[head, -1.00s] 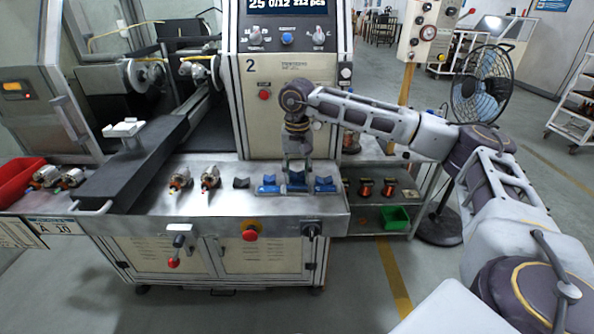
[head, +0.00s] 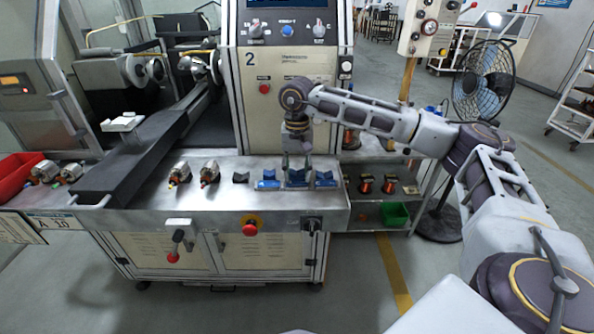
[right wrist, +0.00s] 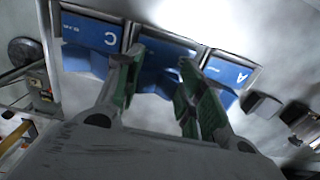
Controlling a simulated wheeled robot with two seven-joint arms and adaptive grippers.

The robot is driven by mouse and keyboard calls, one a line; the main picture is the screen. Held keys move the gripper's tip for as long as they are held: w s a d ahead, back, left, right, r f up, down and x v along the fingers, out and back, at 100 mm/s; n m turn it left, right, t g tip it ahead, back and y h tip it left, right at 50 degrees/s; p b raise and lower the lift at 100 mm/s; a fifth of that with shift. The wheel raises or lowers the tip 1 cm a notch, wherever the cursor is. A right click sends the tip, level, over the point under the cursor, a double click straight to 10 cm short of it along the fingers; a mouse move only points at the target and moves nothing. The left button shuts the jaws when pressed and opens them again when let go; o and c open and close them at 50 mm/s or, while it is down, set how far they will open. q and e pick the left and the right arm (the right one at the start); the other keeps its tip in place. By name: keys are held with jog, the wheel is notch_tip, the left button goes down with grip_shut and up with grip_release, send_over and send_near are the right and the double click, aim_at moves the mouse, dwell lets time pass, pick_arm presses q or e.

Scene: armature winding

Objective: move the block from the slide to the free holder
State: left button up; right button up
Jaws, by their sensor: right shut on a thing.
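My right gripper (right wrist: 155,85) points down over the middle one of three blue blocks. Its fingers are shut on this middle blue block (right wrist: 165,60), one at each side; the block also shows in the head view (head: 297,178). The blue block marked C (right wrist: 90,35) and the blue block marked A (right wrist: 230,72) stand at its two sides. My left gripper is out of view.
Two armatures (head: 209,173) stand left of the dark holder, and more lie by the red bin (head: 18,172). The winding machine panel (head: 290,90) rises behind the blue blocks. A shelf with coils and a green bin (head: 395,214) is at the right. The bench front is mostly clear.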

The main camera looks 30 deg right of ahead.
jog(key=shift+f, duration=0.15)
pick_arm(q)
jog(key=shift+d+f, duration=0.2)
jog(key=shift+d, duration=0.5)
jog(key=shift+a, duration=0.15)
pick_arm(e)
jog(key=shift+f, duration=0.1)
jog(key=o, duration=1.2)
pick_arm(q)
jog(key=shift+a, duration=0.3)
pick_arm(e)
notch_tip(320, 180, up, 12)
